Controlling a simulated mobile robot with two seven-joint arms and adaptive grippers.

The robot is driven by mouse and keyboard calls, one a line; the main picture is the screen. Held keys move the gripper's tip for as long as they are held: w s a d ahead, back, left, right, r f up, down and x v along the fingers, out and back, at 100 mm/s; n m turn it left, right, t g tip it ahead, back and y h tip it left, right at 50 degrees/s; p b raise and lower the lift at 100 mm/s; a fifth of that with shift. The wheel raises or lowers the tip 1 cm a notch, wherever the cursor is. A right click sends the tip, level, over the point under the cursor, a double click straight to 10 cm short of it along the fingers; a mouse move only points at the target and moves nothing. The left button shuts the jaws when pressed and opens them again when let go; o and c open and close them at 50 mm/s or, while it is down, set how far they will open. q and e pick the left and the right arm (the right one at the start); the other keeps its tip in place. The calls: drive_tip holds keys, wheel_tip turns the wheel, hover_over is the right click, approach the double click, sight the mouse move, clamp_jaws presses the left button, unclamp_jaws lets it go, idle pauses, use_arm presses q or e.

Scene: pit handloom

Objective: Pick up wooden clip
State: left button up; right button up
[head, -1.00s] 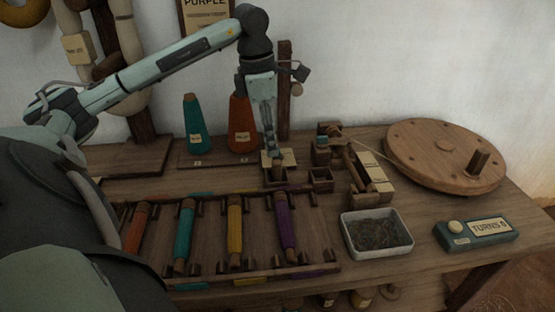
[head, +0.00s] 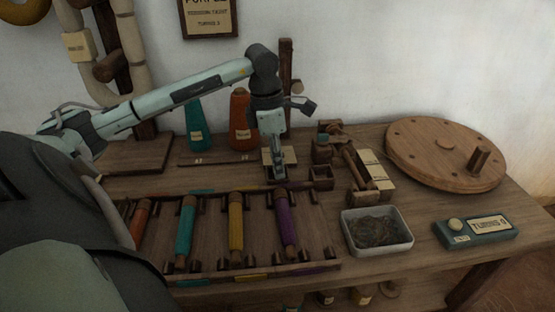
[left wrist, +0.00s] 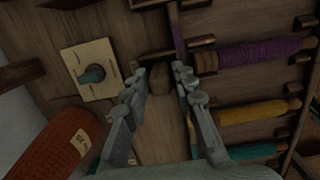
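My left gripper (head: 280,172) points down over the back of the bench, just behind the purple bobbin (head: 286,218). In the left wrist view its two fingers (left wrist: 160,74) are apart. A small brown wooden piece (left wrist: 158,80) shows between the fingertips; it may be the wooden clip, but I cannot tell for sure. The fingers do not visibly close on it. In the head view the gripper hides this spot. My right gripper is not in view.
A pale card (left wrist: 90,70) lies beside the fingers. An orange cone (head: 240,122) stands behind my gripper. A small open box (head: 321,178), a metal tray (head: 377,248), a counter box (head: 476,232) and a round wooden disc (head: 420,158) are to the right.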

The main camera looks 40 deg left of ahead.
use_arm(q)
drive_tip(key=c, duration=0.4)
drive_tip(key=shift+c, duration=0.2)
drive_tip(key=shift+r, duration=0.15)
